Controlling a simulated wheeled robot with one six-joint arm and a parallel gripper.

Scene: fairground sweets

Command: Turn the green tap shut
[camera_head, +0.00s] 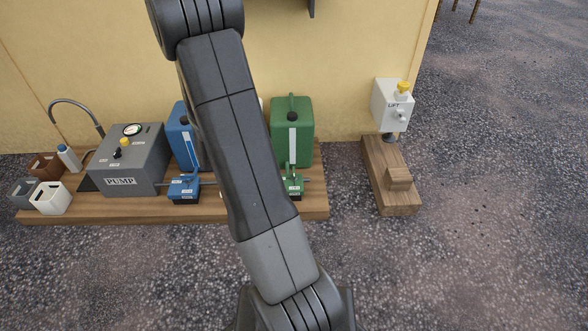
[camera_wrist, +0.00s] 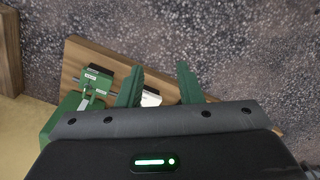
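The green tap (camera_head: 292,186) is a small labelled block on the wooden board, in front of the green tank (camera_head: 292,130). My arm partly covers its left side in the head view. In the wrist view the green tap (camera_wrist: 97,80) lies left of my gripper (camera_wrist: 160,68), with the green tank (camera_wrist: 62,117) below it. My gripper's two green fingers are apart, and I see nothing held between them. A white object (camera_wrist: 151,97) shows beyond the gap between the fingers. My gripper is not visible in the head view.
A blue tap (camera_head: 184,188), a blue tank (camera_head: 185,135) and a grey pump box (camera_head: 128,160) stand left on the board (camera_head: 130,213). The lift box (camera_head: 391,105) stands on a wooden base (camera_head: 375,180) at the right. A yellow wall (camera_head: 350,70) is behind; gravel in front is clear.

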